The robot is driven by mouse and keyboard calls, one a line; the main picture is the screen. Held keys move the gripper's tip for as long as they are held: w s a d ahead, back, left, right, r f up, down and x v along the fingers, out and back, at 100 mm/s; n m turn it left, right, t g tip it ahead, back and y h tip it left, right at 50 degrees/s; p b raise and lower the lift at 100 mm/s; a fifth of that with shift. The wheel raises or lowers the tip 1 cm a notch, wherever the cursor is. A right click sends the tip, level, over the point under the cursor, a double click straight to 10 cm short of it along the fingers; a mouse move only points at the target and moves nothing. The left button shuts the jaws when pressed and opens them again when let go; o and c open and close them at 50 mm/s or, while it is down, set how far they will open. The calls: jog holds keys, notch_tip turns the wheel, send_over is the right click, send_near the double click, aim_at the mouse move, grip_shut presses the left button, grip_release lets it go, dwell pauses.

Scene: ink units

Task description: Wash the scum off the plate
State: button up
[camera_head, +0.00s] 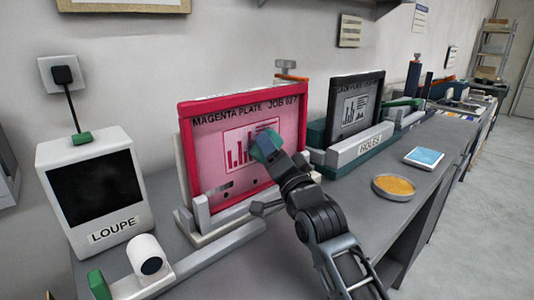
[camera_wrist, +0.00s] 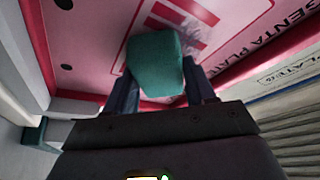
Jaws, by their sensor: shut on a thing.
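The magenta plate (camera_head: 205,150), lettered "MAGENTA PLATE JOB 627", stands upright in a red frame on a grey stand and carries a printed bar chart. My gripper (camera_head: 268,150) is shut on a teal block (camera_head: 262,144), which looks like a sponge. The block is in front of the plate's chart, at or very near its face. In the wrist view, the block (camera_wrist: 156,65) sits between the two fingers and covers part of the print on the plate (camera_wrist: 95,50). Several small dark marks show low on the plate. I cannot tell whether they are holes or scum.
A white LOUPE box (camera_head: 90,190) stands left, with a white roll-like part (camera_head: 145,255) in front. Right of the plate are a dark framed plate (camera_head: 355,105) in a holder, a round dish (camera_head: 393,195) with orange contents, and a blue-topped pad (camera_head: 424,157). The right front counter is mostly clear.

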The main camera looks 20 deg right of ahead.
aim_at(283, 145)
jog(key=shift+w+d+f+b, duration=0.1)
jog(key=shift+w+d+b, duration=0.2)
jog(key=shift+d+b, duration=0.5)
jog(key=shift+w+d+f+b, duration=0.1)
jog(key=shift+w+d+b, duration=0.2)
jog(key=shift+d+b, duration=0.4)
jog(key=shift+w+d+r, duration=0.2)
jog(key=shift+w+d, duration=0.05)
jog(key=shift+d, duration=0.45)
jog(key=shift+s+a+r+p, duration=0.15)
jog(key=shift+a+p, duration=0.35)
jog(key=shift+a, duration=0.1)
jog(key=shift+s+a+p, duration=0.4)
jog(key=shift+a+p, duration=0.35)
jog(key=shift+a, duration=0.05)
jog(key=shift+s+a+p, duration=0.1)
jog(key=shift+a+p, duration=0.5)
jog(key=shift+p, duration=0.25)
jog(key=shift+s+a+p, duration=0.2)
jog(key=shift+a+p, duration=0.5)
jog(key=shift+p, duration=0.25)
jog(key=shift+a, duration=0.2)
